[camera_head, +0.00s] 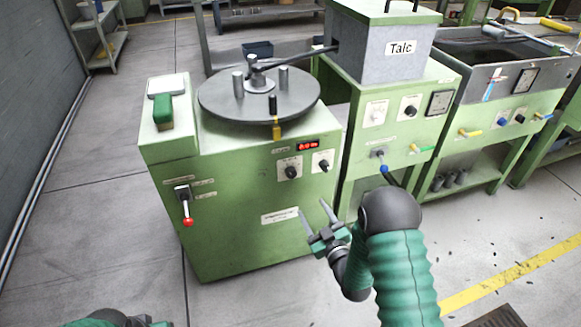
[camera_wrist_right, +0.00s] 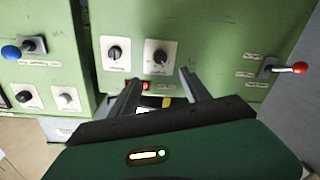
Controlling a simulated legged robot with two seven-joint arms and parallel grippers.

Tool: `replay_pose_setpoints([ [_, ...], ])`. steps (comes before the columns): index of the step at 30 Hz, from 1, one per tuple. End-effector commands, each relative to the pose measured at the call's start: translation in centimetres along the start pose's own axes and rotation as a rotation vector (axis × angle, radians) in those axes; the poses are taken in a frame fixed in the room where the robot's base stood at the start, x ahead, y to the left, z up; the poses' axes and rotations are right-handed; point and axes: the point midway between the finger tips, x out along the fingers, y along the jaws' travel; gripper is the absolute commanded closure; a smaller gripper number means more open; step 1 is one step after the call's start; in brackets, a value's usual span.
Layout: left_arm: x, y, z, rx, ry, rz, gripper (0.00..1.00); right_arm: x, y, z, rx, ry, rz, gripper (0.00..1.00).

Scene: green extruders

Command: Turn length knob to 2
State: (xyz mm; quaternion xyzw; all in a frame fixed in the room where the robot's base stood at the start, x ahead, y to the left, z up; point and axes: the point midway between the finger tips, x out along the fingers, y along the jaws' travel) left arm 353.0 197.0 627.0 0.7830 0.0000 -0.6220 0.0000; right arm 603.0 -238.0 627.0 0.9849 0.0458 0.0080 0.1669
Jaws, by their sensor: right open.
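Two black knobs on white plates sit on the front of the green machine (camera_head: 230,215). The left knob (camera_head: 291,172) and the right knob (camera_head: 323,166) are below a small red display (camera_head: 308,145). Their labels are too small to read. In the right wrist view, which is turned over, the knobs appear as one knob (camera_wrist_right: 160,56) above the fingers and another (camera_wrist_right: 115,52) to its left. My right gripper (camera_head: 312,207) is open and empty, below the knobs and apart from them. Only a green piece of my left arm shows at the bottom left edge.
A red-tipped lever (camera_head: 187,207) sticks out at the machine's left. A round turntable (camera_head: 215,98) with metal posts lies on top. A second green machine with the Talc box (camera_head: 375,50) stands at right, with a blue-tipped lever (camera_head: 384,168). Floor in front is clear.

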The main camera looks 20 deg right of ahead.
Motion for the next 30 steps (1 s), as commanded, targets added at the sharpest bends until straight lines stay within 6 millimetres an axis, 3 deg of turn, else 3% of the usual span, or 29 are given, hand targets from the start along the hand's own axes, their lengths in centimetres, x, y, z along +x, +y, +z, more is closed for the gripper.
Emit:
replay_pose_setpoints([
  [12,3.5,0.0,0.8,0.0,0.0,0.0,0.64,10.5,-0.2,0.6,-0.004,0.002,0.0,0.45],
  [18,4.7,0.0,1.1,0.0,0.0,0.0,0.64,14.6,-0.2,0.5,-0.005,0.001,0.0,0.45],
  [23,5.0,0.0,1.2,0.0,0.0,0.0,0.64,16.0,-0.1,0.3,-0.005,-0.001,0.0,0.45],
  [30,4.9,0.0,1.1,0.0,0.0,0.0,0.64,16.1,-0.1,0.2,-0.005,-0.003,-0.001,0.45],
])
